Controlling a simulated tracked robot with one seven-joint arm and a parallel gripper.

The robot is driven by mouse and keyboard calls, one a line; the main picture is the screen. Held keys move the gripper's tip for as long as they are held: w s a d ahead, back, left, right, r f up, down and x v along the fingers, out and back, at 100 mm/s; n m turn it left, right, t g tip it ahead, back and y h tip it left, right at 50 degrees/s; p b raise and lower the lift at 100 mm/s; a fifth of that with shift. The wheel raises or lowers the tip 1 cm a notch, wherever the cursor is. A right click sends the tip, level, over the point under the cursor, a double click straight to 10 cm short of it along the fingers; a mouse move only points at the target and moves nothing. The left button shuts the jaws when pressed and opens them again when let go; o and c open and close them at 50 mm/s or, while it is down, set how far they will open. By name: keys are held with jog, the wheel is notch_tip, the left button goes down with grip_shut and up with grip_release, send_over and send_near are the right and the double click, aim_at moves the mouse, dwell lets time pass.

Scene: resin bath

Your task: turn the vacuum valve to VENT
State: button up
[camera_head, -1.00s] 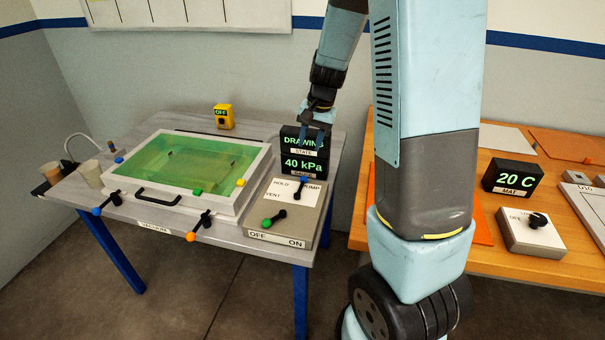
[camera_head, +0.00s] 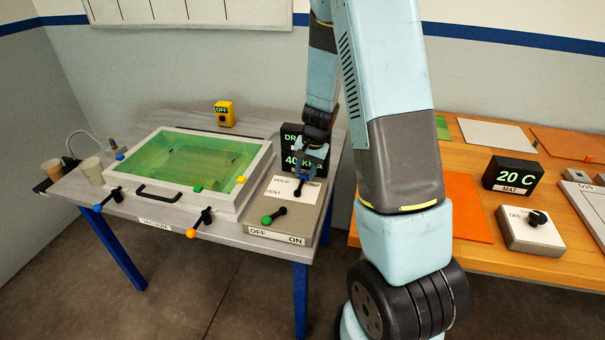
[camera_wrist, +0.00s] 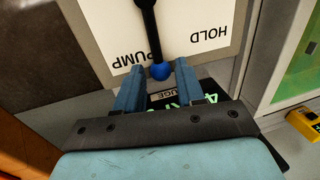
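The vacuum valve is a black lever (camera_wrist: 149,28) with a blue knob (camera_wrist: 160,71) on a white plate (camera_wrist: 185,18) marked HOLD, PUMP and VENT. The knob end lies beside the PUMP label, on its HOLD side. My gripper (camera_wrist: 158,68) is open, one finger on each side of the knob, with a visible gap at both sides. In the head view my gripper (camera_head: 304,174) is low over the far end of the plate and partly hides the lever. The gauge display (camera_head: 292,160) behind it is partly covered; it read 40 kPa earlier.
A green-knobbed lever (camera_head: 274,216) sits on the same box, near the OFF label. The framed green resin bath (camera_head: 251,180) stands to the left, with clamp levers at its front. A yellow OFF box (camera_head: 224,114) stands behind.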

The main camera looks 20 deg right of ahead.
jog(key=shift+a+f, duration=0.15)
jog(key=shift+f, duration=0.35)
jog(key=shift+c, duration=0.5)
grip_shut()
jog(key=shift+w, duration=0.1)
